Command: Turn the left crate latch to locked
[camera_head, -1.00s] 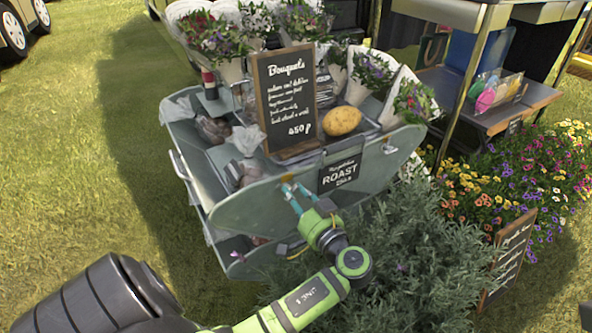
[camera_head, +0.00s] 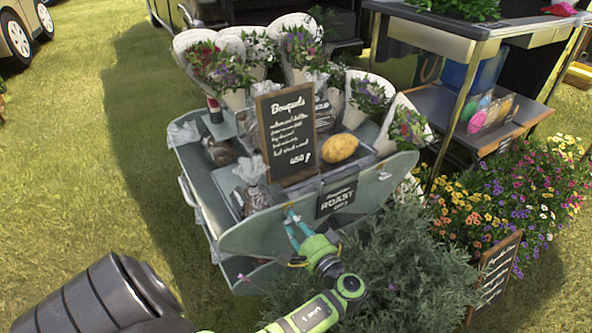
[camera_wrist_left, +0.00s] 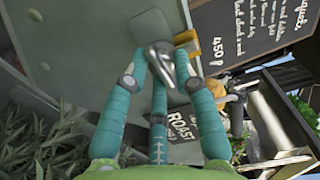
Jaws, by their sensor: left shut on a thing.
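The latch (camera_wrist_left: 161,64) is a small shiny metal lever at a pale rounded plate on the grey-green crate panel. It shows in the left wrist view between my fingertips, which partly cover it. My left gripper (camera_wrist_left: 160,68) has teal fingers and is shut on this latch. In the head view, my left gripper (camera_head: 292,217) is at the front panel of the flower cart (camera_head: 262,237), left of the black "Roast" sign (camera_head: 337,198). The latch is hidden there behind my fingers. Whether it reads locked cannot be told. My right gripper is out of view.
A "Bouquets" chalkboard (camera_head: 287,132) and a yellow potato-like object (camera_head: 339,148) stand on the cart, with wrapped bouquets behind. A leafy bush (camera_head: 405,265) crowds my left forearm's right side. Grass to the left is open.

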